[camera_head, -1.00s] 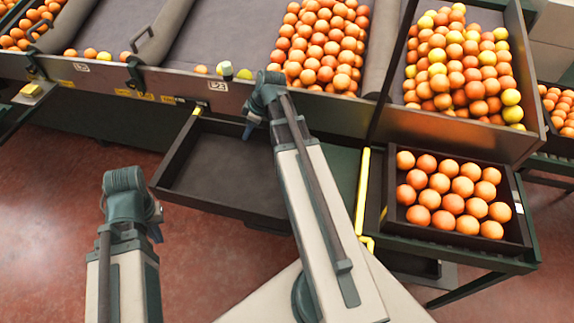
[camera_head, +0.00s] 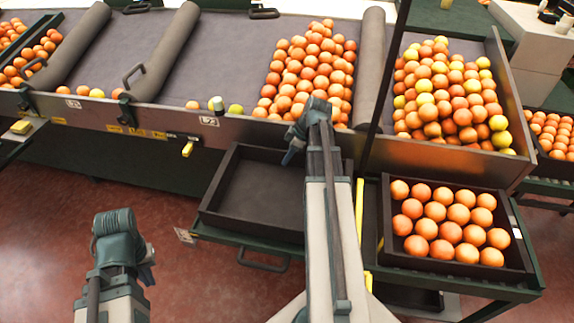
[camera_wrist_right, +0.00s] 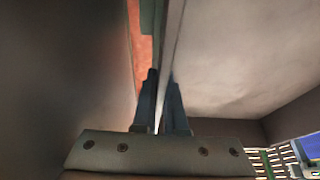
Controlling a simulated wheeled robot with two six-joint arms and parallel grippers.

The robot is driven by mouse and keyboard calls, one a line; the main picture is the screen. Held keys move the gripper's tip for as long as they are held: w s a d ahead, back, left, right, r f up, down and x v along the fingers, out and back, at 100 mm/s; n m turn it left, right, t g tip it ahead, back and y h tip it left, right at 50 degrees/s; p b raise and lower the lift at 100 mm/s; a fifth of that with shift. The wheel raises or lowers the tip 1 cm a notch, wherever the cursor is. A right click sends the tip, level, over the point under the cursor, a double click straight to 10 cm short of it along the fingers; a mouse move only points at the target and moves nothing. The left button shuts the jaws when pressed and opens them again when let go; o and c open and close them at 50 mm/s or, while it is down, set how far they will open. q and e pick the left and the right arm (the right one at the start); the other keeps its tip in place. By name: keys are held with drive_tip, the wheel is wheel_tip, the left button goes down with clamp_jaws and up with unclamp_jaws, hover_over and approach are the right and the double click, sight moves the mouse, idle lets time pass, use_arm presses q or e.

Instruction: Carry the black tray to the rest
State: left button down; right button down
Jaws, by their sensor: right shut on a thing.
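The empty black tray (camera_head: 250,190) is in the middle of the head view, below the conveyor front, and looks level. My right gripper (camera_head: 291,157) is at the tray's far wall and shut on it. In the right wrist view the two fingers (camera_wrist_right: 162,105) pinch a thin upright wall (camera_wrist_right: 171,45). My right arm hides part of the tray's right side. I cannot tell if the tray touches the green shelf (camera_head: 215,236) under it. My left gripper (camera_head: 148,268) is at lower left, away from the tray; its fingers are too small to read.
A dark crate of oranges (camera_head: 388,238) stands on a green stand at right, with a yellow bar (camera_head: 359,208) on its left. A handle (camera_head: 262,264) sits on the shelf front. Conveyor lanes with oranges (camera_head: 310,70) lie behind. Open floor (camera_head: 50,220) is at left.

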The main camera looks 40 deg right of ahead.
sight(287, 165)
drive_tip(key=shift+f+b, duration=1.65)
drive_tip(key=shift+f, duration=0.05)
drive_tip(key=shift+f, duration=0.25)
drive_tip(key=c, duration=1)
unclamp_jaws()
drive_tip(key=shift+r, duration=0.1)
drive_tip(key=shift+r, duration=0.1)
